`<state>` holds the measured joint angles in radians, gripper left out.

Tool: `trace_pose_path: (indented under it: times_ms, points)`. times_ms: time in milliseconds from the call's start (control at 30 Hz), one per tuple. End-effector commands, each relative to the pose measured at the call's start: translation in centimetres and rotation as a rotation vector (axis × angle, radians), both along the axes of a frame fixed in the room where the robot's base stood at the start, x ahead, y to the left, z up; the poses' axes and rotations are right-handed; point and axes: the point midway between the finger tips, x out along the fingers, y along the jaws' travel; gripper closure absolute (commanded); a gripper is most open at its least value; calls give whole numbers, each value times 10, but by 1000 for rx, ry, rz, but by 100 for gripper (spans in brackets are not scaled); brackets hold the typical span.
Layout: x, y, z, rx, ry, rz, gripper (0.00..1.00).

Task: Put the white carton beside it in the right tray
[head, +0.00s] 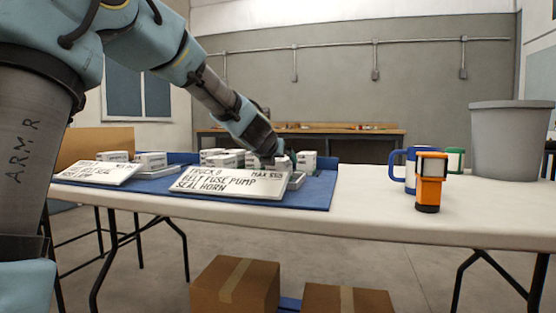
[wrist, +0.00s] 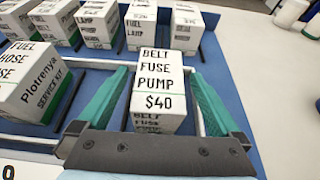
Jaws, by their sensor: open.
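Several white cartons stand in the wrist view. One labelled BELT FUSE PUMP $40 (wrist: 157,80) is between the teal fingers of my gripper (wrist: 158,74), which is open with a finger on each side of it. Whether the fingers touch it is unclear. To its left is a white carton marked SERVICE KIT (wrist: 32,85). In the head view my gripper (head: 272,157) is low behind the right sign. The right tray (head: 297,181) shows only as a grey edge there; the sign hides most of it.
A left sign (head: 97,174) lies on the blue mat (head: 322,188). More cartons (wrist: 92,22) stand in a row behind. An orange object (head: 430,183), mugs and a grey bin (head: 510,140) stand right.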

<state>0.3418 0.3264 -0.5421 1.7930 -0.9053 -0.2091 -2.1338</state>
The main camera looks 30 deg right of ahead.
Motion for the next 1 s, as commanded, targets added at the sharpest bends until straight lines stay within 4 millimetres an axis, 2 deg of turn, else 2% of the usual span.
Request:
trace_pose_path:
  times_ms: [233,700,1000]
  points:
    - [-6,7,6,0,-1,1,0]
    - [-62,58,36,0,-4,1,0]
    - [-80,75,46,0,0,1,0]
